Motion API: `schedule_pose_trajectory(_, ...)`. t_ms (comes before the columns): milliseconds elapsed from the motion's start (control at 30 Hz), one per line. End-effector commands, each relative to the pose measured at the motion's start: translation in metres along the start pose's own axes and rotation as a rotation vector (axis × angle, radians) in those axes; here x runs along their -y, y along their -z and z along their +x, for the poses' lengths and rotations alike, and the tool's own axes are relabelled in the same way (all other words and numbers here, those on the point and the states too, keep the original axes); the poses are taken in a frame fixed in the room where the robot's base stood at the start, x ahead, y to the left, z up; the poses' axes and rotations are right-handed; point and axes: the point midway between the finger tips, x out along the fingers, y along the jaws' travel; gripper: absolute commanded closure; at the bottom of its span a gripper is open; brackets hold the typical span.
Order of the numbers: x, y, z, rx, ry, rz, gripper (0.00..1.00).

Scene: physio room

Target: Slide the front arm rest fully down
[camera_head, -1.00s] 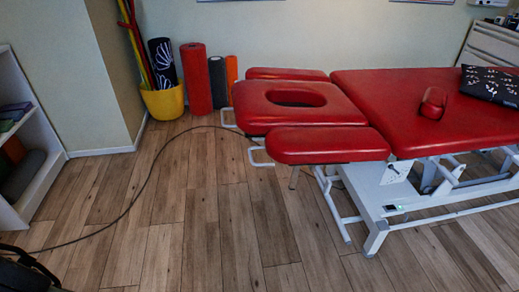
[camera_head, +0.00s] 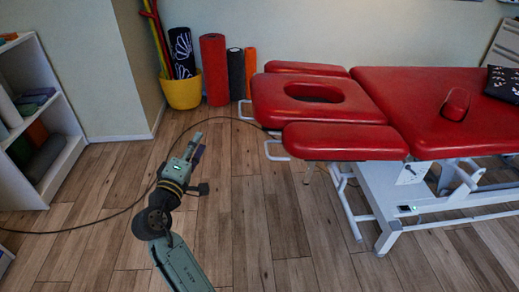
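The front arm rest (camera_head: 343,142) is a red padded block at the near side of the treatment table's head end. It sits about level with the red headrest (camera_head: 270,98), which has an oval face hole. A white loop handle (camera_head: 276,151) sticks out at the left end of the front arm rest. The far arm rest (camera_head: 306,68) lies behind the headrest. My gripper (camera_head: 197,146) is left of the table, over the floor, apart from the arm rest and its handle. It looks empty, but its finger opening is too small to judge.
The table's white frame (camera_head: 388,240) stands on the wood floor at the right. A dark cable (camera_head: 128,207) curves across the floor. A yellow bucket (camera_head: 184,94) and rolls stand at the wall; a white shelf (camera_head: 66,170) is at the left. Floor between is open.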

Motion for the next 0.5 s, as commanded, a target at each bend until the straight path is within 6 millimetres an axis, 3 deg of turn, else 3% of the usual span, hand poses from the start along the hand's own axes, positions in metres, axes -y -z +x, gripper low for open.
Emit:
schedule_pose_trajectory(33,0.014,-0.040,0.006,0.121,0.001,-0.099,0.72)
schedule_pose_trajectory(100,0.025,-0.085,0.007,0.263,-0.005,-0.217,0.72)
schedule_pose_trajectory(200,0.032,-0.125,0.003,0.397,-0.010,-0.328,0.72)
schedule_pose_trajectory(367,0.032,-0.147,0.004,0.467,-0.015,-0.384,0.72)
schedule_pose_trajectory(500,0.029,-0.155,0.022,0.467,-0.016,-0.382,0.72)
